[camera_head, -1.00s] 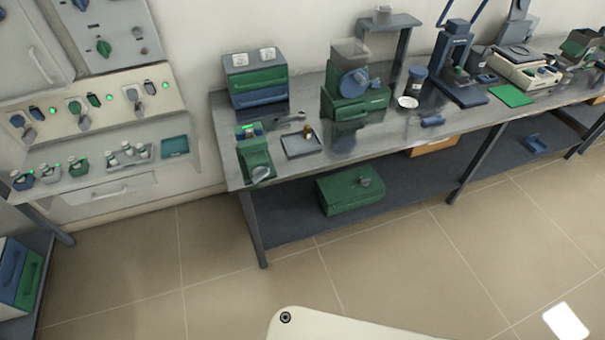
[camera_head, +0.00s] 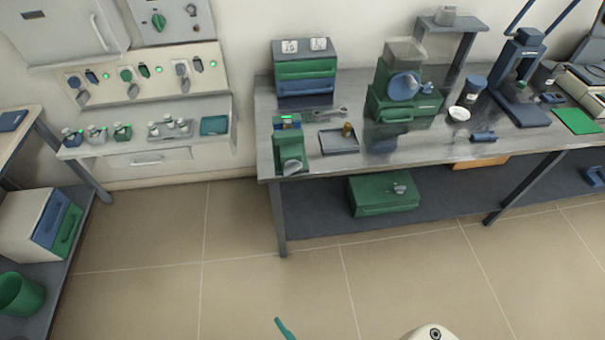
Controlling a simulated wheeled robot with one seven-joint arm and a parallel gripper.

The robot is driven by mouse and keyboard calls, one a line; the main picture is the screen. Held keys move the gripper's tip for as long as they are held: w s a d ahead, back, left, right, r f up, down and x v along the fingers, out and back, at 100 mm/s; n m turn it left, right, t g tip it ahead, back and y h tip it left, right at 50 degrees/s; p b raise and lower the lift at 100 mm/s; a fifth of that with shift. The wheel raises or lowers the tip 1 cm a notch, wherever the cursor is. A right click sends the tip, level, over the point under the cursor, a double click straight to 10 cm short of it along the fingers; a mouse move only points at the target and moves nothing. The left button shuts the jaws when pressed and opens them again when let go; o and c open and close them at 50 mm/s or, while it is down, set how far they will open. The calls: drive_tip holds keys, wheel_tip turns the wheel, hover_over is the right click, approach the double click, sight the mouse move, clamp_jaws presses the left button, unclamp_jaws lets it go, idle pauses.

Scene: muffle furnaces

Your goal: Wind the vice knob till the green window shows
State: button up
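The small green vice (camera_head: 290,147) stands at the front left corner of the metal bench. A grey knob (camera_head: 292,166) is low on its front, facing the bench's front edge. Its top has a blue part with small bright green marks (camera_head: 286,121); at this distance I cannot tell whether any of them is the window. My gripper cannot be made out. A rounded white part of mine (camera_head: 430,333) shows at the bottom edge, well away from the vice. A thin teal tip (camera_head: 284,328) also rises at the bottom edge; I cannot tell what it belongs to.
The bench (camera_head: 385,158) also holds a grey tray (camera_head: 339,142), a spanner (camera_head: 330,111), a drawer box (camera_head: 305,70) and a green machine (camera_head: 400,95). A green case (camera_head: 383,194) lies on the lower shelf. A wall panel (camera_head: 150,80) is at left. The tiled floor (camera_head: 240,260) in front is clear.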

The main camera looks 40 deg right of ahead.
drive_tip(key=w+d+f+n+h, duration=0.1)
drive_tip(key=w+d+f+h, duration=0.2)
drive_tip(key=w+d, duration=1.05)
drive_tip(key=m+h, duration=0.2)
drive_tip(key=h, duration=0.4)
approach(293, 171)
drive_tip(key=shift+x, duration=4.15)
drive_tip(key=c, duration=1)
drive_tip(key=shift+c, duration=0.2)
